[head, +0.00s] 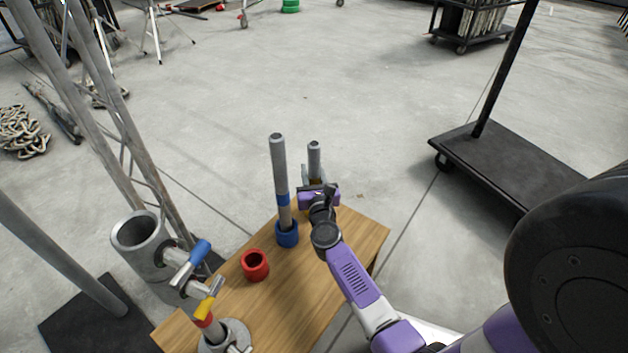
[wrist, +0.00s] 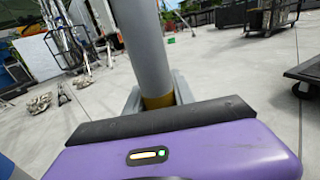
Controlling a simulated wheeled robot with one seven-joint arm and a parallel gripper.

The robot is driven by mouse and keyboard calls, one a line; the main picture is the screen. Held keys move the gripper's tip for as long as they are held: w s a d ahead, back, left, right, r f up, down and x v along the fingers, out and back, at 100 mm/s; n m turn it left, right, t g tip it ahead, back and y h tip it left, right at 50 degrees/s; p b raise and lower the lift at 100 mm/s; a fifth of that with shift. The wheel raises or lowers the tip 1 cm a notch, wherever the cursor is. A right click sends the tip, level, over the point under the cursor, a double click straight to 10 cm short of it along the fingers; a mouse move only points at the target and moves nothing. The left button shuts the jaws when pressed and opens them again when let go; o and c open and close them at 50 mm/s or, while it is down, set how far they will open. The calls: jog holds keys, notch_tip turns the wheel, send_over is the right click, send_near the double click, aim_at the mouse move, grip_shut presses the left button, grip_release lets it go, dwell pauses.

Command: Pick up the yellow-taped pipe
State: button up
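The yellow-taped pipe (head: 314,158) is a grey tube standing upright near the far end of the wooden table. In the wrist view its grey shaft (wrist: 143,45) rises in front of my gripper, with the yellow tape (wrist: 158,101) low down between the fingers. My gripper (head: 316,178) is at the tape, one finger on each side, with no clear gap; it looks shut on the pipe. In the wrist view my gripper (wrist: 159,92) hides the pipe's lower end. I cannot tell whether the pipe rests on anything.
A blue-taped pipe (head: 278,165) stands in a blue cup (head: 287,235) close to the left. An empty red cup (head: 255,265) and clamps (head: 205,305) are on the wooden table (head: 290,300). A black cart (head: 510,165) stands right.

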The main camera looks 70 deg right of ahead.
aim_at(312, 144)
grip_shut()
notch_tip(312, 144, up, 10)
jog(key=p, duration=0.8)
jog(key=shift+f, duration=0.1)
